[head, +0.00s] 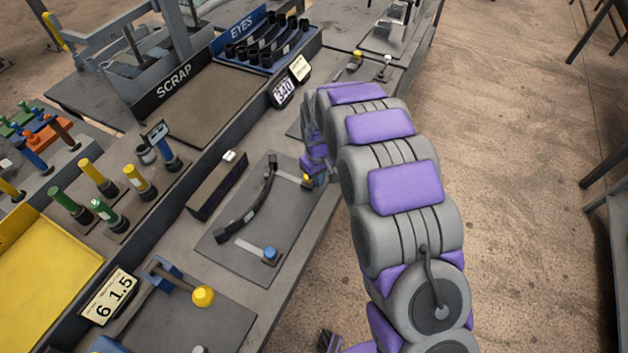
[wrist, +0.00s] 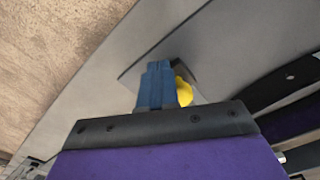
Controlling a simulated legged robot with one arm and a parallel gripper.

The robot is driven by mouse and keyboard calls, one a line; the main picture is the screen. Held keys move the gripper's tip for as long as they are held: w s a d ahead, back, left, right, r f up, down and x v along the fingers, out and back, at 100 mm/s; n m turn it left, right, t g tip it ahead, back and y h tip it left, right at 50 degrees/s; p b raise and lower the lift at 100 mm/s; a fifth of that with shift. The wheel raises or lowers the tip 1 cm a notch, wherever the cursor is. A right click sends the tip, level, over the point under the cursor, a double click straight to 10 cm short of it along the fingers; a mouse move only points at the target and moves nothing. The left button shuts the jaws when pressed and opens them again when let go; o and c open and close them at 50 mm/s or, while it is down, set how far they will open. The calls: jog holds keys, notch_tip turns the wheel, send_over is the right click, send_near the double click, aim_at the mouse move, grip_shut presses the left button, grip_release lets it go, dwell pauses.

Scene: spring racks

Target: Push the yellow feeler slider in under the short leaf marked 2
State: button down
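A dark curved leaf (head: 248,205) lies on a grey plate (head: 222,240); I cannot read a 2 on it. The yellow-knobbed slider (head: 307,181) is at the leaf's far right end, its pale strip reaching toward the leaf. A blue-knobbed slider (head: 270,253) is at the near end. My gripper (head: 316,178) is low at the plate's right edge, close beside the yellow knob, partly hidden by my arm. In the wrist view its blue fingers (wrist: 157,84) are together, with the yellow knob (wrist: 183,91) just to their right, partly covered. Contact is unclear.
A dark block (head: 217,185) stands left of the plate. Another yellow knob (head: 203,295) and a "6 1.5" card (head: 108,296) are nearer me. A SCRAP bin (head: 175,82) and an EYES tray (head: 262,40) are behind. Open floor lies right of the bench.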

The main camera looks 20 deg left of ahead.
jog(key=shift+a+p, duration=0.3)
jog(key=shift+a, duration=0.95)
jog(key=shift+w+a, duration=0.1)
jog(key=shift+a, duration=0.15)
jog(key=shift+r, duration=0.1)
jog(key=shift+p, duration=0.3)
dwell(0.5)
jog(key=shift+w+r, duration=0.1)
jog(key=shift+d+r+p, duration=0.15)
jog(key=shift+r+p, duration=1.1)
jog(key=shift+r, duration=2.05)
jog(key=shift+d, duration=0.1)
